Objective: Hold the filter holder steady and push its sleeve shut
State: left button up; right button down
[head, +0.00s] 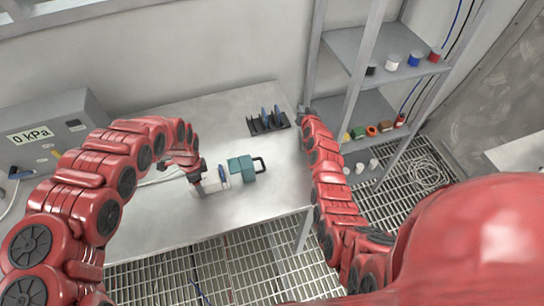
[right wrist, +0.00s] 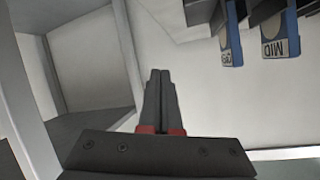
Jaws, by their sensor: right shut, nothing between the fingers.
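The filter holder lies on the steel bench in the head view. It has a pale body (head: 213,184) with a blue mark, and a teal part (head: 242,169) with a dark loop handle at its right end; I cannot tell which part is the sleeve. My left gripper (head: 199,187) is at the pale body's left end; its fingers are too small and hidden to tell whether they grip it. My right gripper (head: 303,111) is at the bench's right edge, apart from the holder. In the right wrist view its fingers (right wrist: 160,77) are together and empty.
A dark rack (head: 268,124) with blue-marked plates stands at the bench's back right; a "MID" plate (right wrist: 282,36) shows in the right wrist view. A shelf (head: 380,55) with small coloured items stands right of the bench. A gauge box (head: 52,135) reading 0 kPa is at left.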

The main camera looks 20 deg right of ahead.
jog(key=g+y, duration=0.1)
jog(key=a+f+g+y, duration=0.1)
jog(key=n+y, duration=0.1)
jog(key=shift+a+f+g, duration=0.25)
jog(key=shift+g, duration=0.15)
jog(key=s+a+g+y, duration=0.1)
jog(key=s+a+n+g+y, duration=0.1)
jog(key=s+g+y, duration=0.1)
jog(key=shift+a+r, duration=0.15)
jog(key=shift+r, duration=0.2)
jog(key=s+a+r+n+g+y, duration=0.2)
jog(key=s+r+g, duration=0.2)
jog(key=s, duration=0.3)
jog(key=s+a+r+n+g+y, duration=0.1)
jog(key=s+r+n+g+y, duration=0.1)
jog(key=s+r+g, duration=0.3)
jog(key=shift+t+y, duration=0.3)
jog(key=shift+t, duration=0.4)
jog(key=x, duration=0.3)
jog(key=s+x, duration=0.1)
jog(key=x, duration=0.6)
jog(key=shift+s+d+f, duration=0.15)
jog(key=shift+d+f, duration=0.1)
jog(key=shift+d, duration=0.05)
jog(key=a, duration=0.1)
jog(key=a+f, duration=0.1)
jog(key=a, duration=0.1)
jog(key=shift+a, duration=0.55)
